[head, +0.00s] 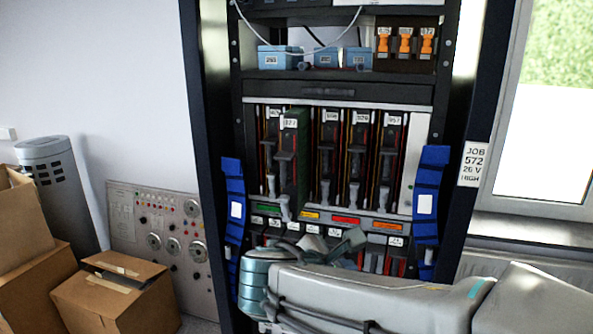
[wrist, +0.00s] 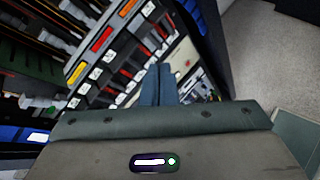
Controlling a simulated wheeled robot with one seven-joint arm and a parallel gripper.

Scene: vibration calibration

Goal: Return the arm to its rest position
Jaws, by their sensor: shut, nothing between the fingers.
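My gripper (wrist: 159,75) shows in the wrist view with its two blue-grey fingers together and nothing between them. Behind the fingers lies the lower part of the rack (head: 340,92), with its coloured labels and small white tags. In the head view my grey arm reaches in from the lower right, across the foot of the rack. Its wrist end is low in front of the rack, below the row of coloured labels, and partly hides what is behind. I cannot tell whether the arm touches the rack.
Upright cards fill the rack; one green-sided card (head: 300,160) stands out further than the others. Blue straps (head: 232,215) hang at both sides. Cardboard boxes (head: 115,290) and a grey control panel (head: 150,220) stand at left. A window (head: 545,120) is at right.

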